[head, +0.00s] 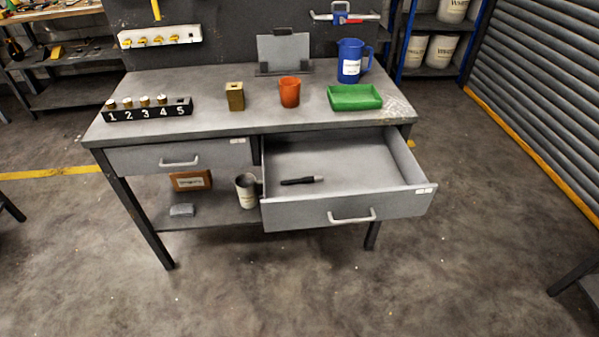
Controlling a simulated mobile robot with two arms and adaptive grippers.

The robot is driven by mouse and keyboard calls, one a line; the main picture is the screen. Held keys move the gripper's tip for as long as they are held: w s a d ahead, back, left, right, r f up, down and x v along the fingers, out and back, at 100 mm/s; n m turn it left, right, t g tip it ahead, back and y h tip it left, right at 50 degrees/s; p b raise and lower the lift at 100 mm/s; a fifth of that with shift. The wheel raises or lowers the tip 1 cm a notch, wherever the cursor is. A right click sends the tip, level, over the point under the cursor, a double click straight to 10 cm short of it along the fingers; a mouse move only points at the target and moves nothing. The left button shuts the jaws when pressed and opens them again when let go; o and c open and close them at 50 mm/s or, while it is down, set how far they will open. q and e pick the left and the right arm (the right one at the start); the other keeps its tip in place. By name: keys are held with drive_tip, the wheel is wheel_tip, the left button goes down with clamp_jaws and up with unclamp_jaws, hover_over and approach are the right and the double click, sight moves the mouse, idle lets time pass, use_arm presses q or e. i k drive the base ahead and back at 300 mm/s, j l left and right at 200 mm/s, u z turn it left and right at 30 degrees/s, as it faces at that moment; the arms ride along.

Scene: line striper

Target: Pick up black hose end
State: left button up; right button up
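A short black stick-like piece with a greyish right tip (302,180), which looks like the black hose end, lies in the open right drawer (390,163). It lies near the drawer's front wall, left of its middle, almost parallel to that wall. The drawer is pulled far out of the workbench (215,95) and holds nothing else that I can see. Neither of my grippers shows in the head view.
On the bench top stand a numbered block (148,110), a brass block (235,97), an orange cup (289,92), a green tray (354,98) and a blue jug (351,62). The left drawer (200,156) is shut. A grey can (246,190) stands on the lower shelf. The floor in front is clear.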

sight(312, 178)
drive_tip(key=i+l+u, duration=0.15)
drive_tip(key=i, duration=0.25)
drive_tip(key=i+l+u, duration=0.1)
drive_tip(key=i+l, duration=0.3)
